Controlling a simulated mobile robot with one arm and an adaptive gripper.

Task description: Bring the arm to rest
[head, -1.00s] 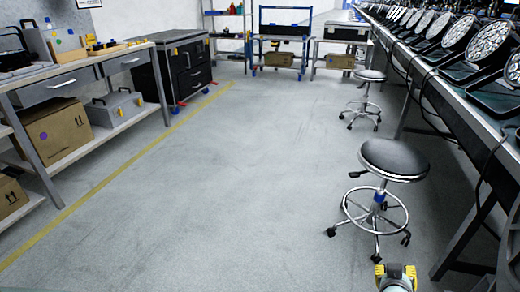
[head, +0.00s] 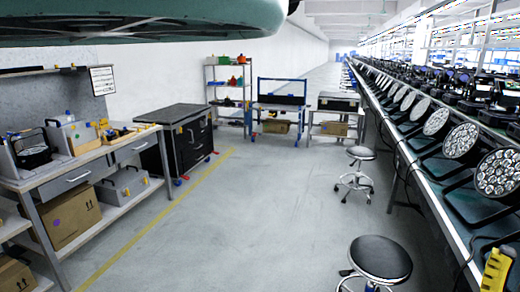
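My gripper cannot be made out in the head view. A large teal rounded part (head: 150,22), which looks like a link of my own arm close to the camera, spans the upper left. Its far end and whatever it leads to are outside the picture. A yellow notched piece (head: 496,270) shows at the lower right corner, cut off by the frame. I cannot tell whether it belongs to my arm or lies on the bench.
A long bench (head: 432,200) with rows of par cans (head: 461,141) runs along the right. Two stools (head: 381,258) stand beside it. A workbench (head: 75,178) and a black tool cabinet (head: 187,138) line the left. The middle floor (head: 240,220) is clear.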

